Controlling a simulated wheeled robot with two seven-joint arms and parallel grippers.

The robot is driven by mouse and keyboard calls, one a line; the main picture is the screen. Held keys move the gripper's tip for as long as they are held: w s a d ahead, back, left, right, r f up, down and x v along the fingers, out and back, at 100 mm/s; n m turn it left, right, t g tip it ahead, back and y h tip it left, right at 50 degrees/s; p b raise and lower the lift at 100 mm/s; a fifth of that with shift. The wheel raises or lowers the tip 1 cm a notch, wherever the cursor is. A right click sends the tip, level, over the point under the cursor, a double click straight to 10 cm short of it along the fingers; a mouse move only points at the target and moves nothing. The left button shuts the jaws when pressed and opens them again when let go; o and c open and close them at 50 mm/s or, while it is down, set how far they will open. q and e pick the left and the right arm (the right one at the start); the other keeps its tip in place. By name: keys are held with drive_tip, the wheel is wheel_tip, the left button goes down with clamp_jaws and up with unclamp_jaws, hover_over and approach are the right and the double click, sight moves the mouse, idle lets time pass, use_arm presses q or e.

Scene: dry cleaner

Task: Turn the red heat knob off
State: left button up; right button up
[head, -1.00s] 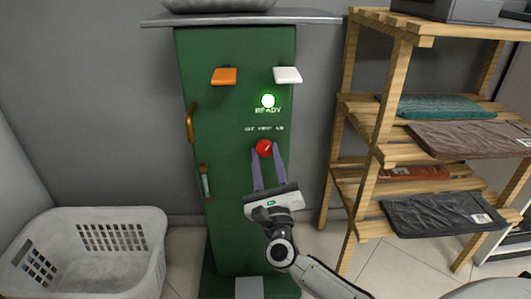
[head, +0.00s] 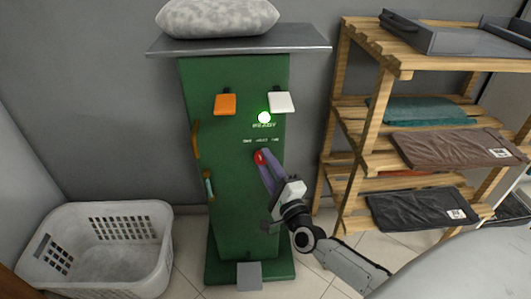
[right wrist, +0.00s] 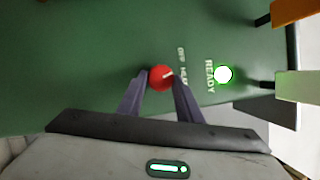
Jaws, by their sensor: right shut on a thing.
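The red heat knob (head: 259,157) sits on the front of the green machine (head: 225,215), below the lit READY lamp (head: 264,117). My right gripper (head: 265,158) is at the knob, its two purple fingers on either side of it. In the right wrist view the fingers are shut on the red knob (right wrist: 161,78), and a pale pointer mark shows on its face, beside small lettering that begins with OFF. My left gripper is not in view.
An orange lever (head: 225,104) and a white lever (head: 281,102) stick out above the knob. A white laundry basket (head: 60,270) stands at the left. A wooden shelf (head: 375,130) with folded cloths stands at the right.

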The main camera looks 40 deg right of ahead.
use_arm(q)
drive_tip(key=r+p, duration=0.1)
drive_tip(key=p, duration=0.1)
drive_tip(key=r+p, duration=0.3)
drive_tip(key=p, duration=0.1)
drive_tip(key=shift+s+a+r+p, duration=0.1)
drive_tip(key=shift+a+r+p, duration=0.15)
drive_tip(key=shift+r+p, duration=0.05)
use_arm(e)
drive_tip(key=n, duration=0.1)
drive_tip(key=n+g, duration=0.1)
drive_tip(key=n, duration=0.1)
drive_tip(key=n+y, duration=0.1)
drive_tip(key=n, duration=0.1)
drive_tip(key=shift+r+g, duration=0.35)
drive_tip(key=shift+g, duration=0.05)
drive_tip(key=shift+f, duration=0.1)
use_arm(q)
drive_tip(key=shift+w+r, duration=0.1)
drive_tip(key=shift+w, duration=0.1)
use_arm(e)
drive_tip(key=o, duration=1)
drive_tip(key=shift+o, duration=0.2)
